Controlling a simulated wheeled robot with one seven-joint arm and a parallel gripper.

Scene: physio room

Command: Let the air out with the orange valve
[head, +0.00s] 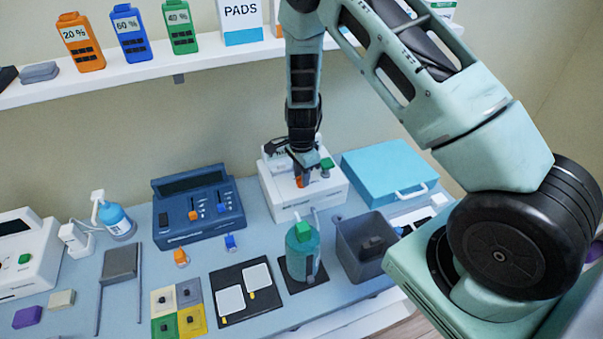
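The orange valve (299,183) is a small orange piece on top of a white device (324,194) on the table. A green knob (326,164) sits on the same device, to the right of and behind the orange valve. My gripper (302,174) points down right at the orange valve and hides part of it. The fingers look close to the valve or touching it. I cannot tell whether they are shut on it.
A blue case (390,168) lies right of the device, and a dark blue console (197,208) stands to its left. In front are a green-capped bottle (302,262) and a grey bin (352,240). A white shelf (150,67) with bottles runs behind.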

